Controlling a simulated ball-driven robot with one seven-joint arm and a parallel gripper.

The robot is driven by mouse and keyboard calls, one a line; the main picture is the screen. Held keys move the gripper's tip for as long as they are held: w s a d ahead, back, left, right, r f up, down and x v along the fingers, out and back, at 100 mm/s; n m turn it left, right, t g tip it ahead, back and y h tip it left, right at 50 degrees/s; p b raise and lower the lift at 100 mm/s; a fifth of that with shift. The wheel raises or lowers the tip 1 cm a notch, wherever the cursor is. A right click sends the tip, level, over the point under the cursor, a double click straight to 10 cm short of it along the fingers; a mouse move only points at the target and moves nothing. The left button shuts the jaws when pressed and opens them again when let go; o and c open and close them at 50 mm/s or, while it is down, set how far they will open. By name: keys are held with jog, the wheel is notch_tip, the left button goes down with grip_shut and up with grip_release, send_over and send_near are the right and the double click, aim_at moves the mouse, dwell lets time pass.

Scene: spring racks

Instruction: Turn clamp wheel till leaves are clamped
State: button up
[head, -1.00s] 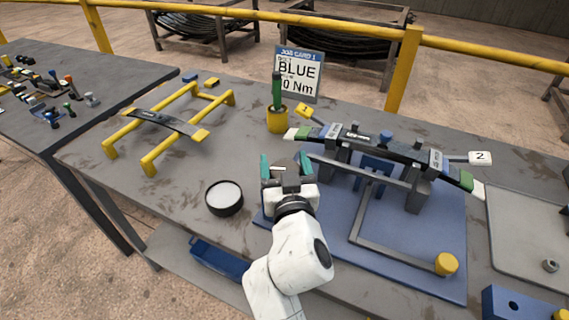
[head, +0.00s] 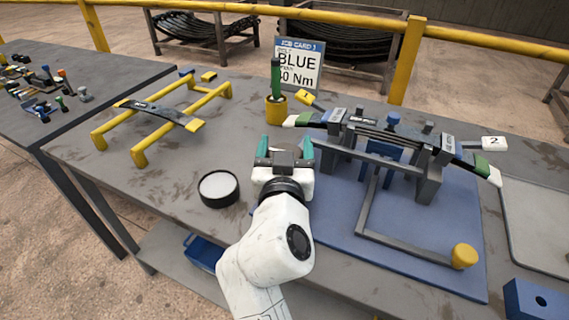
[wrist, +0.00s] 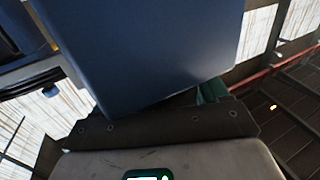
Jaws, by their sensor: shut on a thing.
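The dark leaf stack (head: 372,137) lies across the grey uprights of the clamp fixture, with green and white ends. A blue knob (head: 393,119) stands up at its middle. A grey crank bar (head: 410,240) with a yellow knob (head: 464,256) reaches to the front right of the blue base plate (head: 345,215); I cannot tell if this is the clamp wheel. My gripper (head: 285,150), with teal fingertips, is left of the fixture, apart from crank and knob. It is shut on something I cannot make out. A large blue surface (wrist: 150,45) fills the upper wrist view.
A green-handled tool stands in a yellow cup (head: 276,108) before the job card (head: 300,65). A round black-rimmed dish (head: 219,189) is left of my gripper. A yellow frame (head: 140,150) stands further left. A grey tray (head: 540,225) lies at right.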

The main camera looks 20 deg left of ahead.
jog(key=m+h+b, duration=0.1)
jog(key=h+b, duration=0.1)
jog(key=b, duration=0.1)
jog(key=m+t+h+b, duration=0.1)
jog(key=h+b, duration=0.1)
jog(key=b, duration=0.1)
jog(key=m+h+b, duration=0.2)
jog(key=b, duration=0.1)
jog(key=shift+d+f, duration=0.25)
jog(key=shift+f, duration=0.1)
jog(key=m+h+b, duration=0.1)
jog(key=h+b, duration=0.1)
jog(key=h, duration=0.1)
jog(key=shift+d+m, duration=0.1)
jog(key=shift+m, duration=0.3)
jog(key=shift+d+r+m+g+h+b, duration=0.15)
jog(key=shift+m+h+b, duration=0.3)
jog(key=shift+h, duration=0.25)
jog(key=shift+m+g+h+b, duration=0.1)
jog(key=shift+m+h+b, duration=0.2)
jog(key=shift+m+h, duration=0.3)
jog(key=shift+d+r+m+g+h+b, duration=0.15)
jog(key=shift+m+h+b, duration=0.25)
jog(key=shift+h, duration=0.4)
jog(key=o, duration=1)
jog(key=shift+c, duration=0.2)
jog(key=shift+a, duration=0.1)
